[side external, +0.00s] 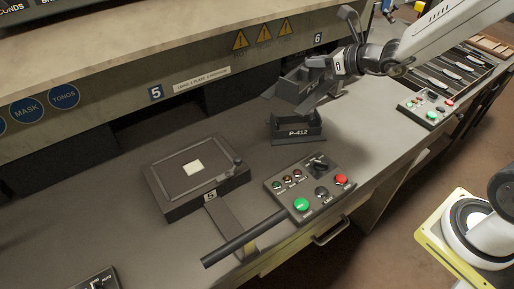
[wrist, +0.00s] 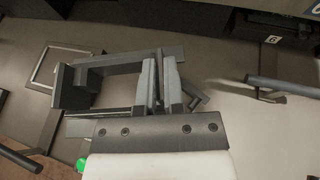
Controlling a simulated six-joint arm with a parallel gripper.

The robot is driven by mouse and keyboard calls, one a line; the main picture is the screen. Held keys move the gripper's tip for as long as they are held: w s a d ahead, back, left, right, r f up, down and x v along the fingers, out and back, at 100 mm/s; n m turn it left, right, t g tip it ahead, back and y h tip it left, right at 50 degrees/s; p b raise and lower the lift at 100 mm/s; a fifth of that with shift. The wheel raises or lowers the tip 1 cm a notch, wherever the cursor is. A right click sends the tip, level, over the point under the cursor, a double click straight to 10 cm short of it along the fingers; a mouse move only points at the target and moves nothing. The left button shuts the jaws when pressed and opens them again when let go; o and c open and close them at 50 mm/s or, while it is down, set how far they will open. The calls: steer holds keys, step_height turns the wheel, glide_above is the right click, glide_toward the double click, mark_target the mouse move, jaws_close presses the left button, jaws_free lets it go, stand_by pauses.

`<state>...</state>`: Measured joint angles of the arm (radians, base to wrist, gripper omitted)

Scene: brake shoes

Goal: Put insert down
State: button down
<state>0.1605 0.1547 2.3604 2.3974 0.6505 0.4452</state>
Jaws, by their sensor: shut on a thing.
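The insert, a dark grey open tray-like piece labelled P-412 (side external: 297,131), is at the middle of the bench in the side view. In the wrist view its angular walls (wrist: 75,90) show left of my fingers. My gripper (side external: 306,106) comes down from the upper right, tilted, with its fingertips at the insert's upper part. In the wrist view my gripper (wrist: 160,85) is shut on a thin dark wall of the insert. I cannot tell whether the insert's underside touches the bench.
A low station marked 5 (side external: 160,185) with a pale square is at left. A control panel (side external: 325,200) with buttons and a dark bar (side external: 235,245) lie in front.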

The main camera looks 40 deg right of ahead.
steer(key=shift+d, duration=0.15)
stand_by(0.5)
steer(key=s+d+f+m+h, duration=0.1)
steer(key=s+d+f, duration=0.2)
steer(key=d, duration=0.4)
steer(key=s+d+f+m+h, duration=0.1)
steer(key=s+d+f, duration=0.2)
steer(key=d, duration=0.4)
steer(key=s+d+f+m+h, duration=0.1)
steer(key=s+d+f+h, duration=0.1)
steer(key=d, duration=0.6)
step_height(320, 180, down, 2)
steer(key=shift+s+f+m+t, duration=0.1)
steer(key=shift+s+m+t, duration=0.2)
steer(key=shift+s, duration=0.55)
steer(key=shift+f, duration=0.1)
steer(key=shift+f, duration=2.1)
steer(key=shift+f, duration=1.8)
steer(key=shift+f, duration=0.1)
